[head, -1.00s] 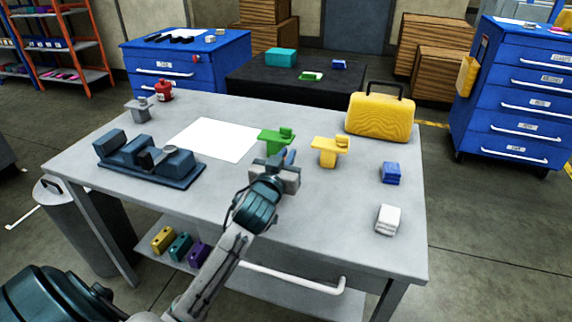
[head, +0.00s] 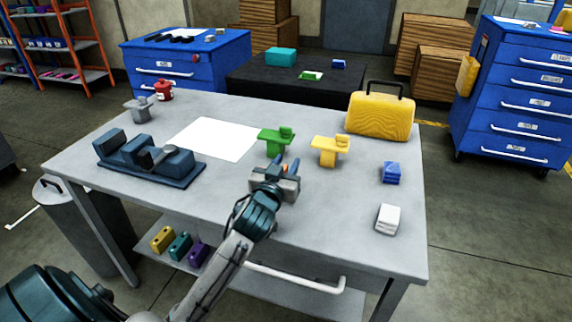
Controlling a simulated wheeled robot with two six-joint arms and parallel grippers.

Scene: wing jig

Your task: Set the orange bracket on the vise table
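A small orange patch (head: 284,167) shows at the fingertips of my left gripper (head: 283,171). It may be part of the orange bracket; the rest is hidden by the gripper, and I cannot tell whether the fingers hold it. The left gripper is low over the grey table (head: 330,220), in front of the green bracket (head: 275,141) and the yellow bracket (head: 330,150). Its finger gap is too small to read. A dark blue vise (head: 150,160) sits on the left of this table. My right gripper is out of view.
A yellow case (head: 380,117), blue block (head: 391,173) and white block (head: 388,219) are at the right. The front middle is clear.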

